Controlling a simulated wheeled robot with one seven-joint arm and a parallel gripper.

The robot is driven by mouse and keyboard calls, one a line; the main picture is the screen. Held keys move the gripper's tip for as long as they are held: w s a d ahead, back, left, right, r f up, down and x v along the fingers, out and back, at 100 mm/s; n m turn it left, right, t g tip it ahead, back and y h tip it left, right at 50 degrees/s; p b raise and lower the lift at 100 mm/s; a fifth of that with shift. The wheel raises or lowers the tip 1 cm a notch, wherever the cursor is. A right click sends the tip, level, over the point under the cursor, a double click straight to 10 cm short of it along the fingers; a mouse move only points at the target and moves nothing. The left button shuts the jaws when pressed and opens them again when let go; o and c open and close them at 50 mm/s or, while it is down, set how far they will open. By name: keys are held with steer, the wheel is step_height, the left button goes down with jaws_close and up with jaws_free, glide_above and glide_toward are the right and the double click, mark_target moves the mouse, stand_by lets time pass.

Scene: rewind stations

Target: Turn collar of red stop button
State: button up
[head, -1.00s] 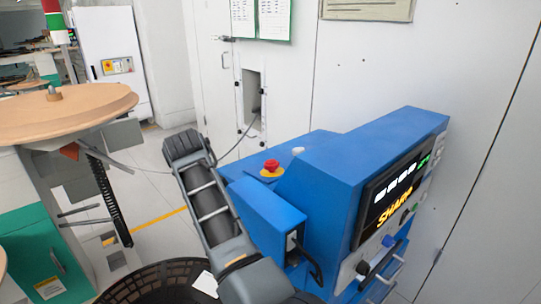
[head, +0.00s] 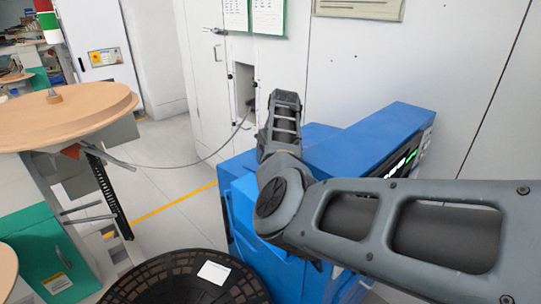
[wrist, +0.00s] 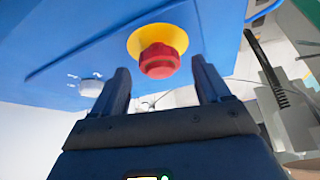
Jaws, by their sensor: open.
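The red stop button (wrist: 159,62) shows in the wrist view, set on a yellow disc (wrist: 183,28) on the blue machine panel. My gripper (wrist: 162,82) is open, its two dark fingers apart below and on either side of the button in that picture. I see no contact between the fingers and the button. In the head view my arm covers the button, and my gripper's fingers cannot be made out there.
A pale knob (wrist: 91,84) sits on the same panel, left of the button. In the head view the blue machine (head: 370,140) stands against the white wall. A wooden disc (head: 60,110) and a black perforated reel (head: 160,285) are to the left.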

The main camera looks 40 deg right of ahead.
steer(key=shift+w+d+f, duration=0.1)
steer(key=shift+w+f, duration=0.15)
steer(key=shift+f, duration=0.4)
steer(key=shift+c, duration=0.2)
steer(key=c, duration=1)
steer(key=shift+m, duration=0.4)
steer(key=m+g+h+b, duration=0.1)
steer(key=m+h, duration=0.1)
steer(key=m, duration=0.1)
steer(key=shift+f+b, duration=0.15)
steer(key=shift+b, duration=0.2)
steer(key=shift+w+a+m+g+h+b, duration=0.1)
steer(key=shift+m+g+h+b, duration=0.2)
steer(key=shift+m+b, duration=0.35)
steer(key=shift+w+a+m+g+h+b, duration=0.1)
steer(key=shift+m+g+h+b, duration=0.2)
steer(key=shift+m, duration=0.65)
steer(key=shift+s, duration=0.1)
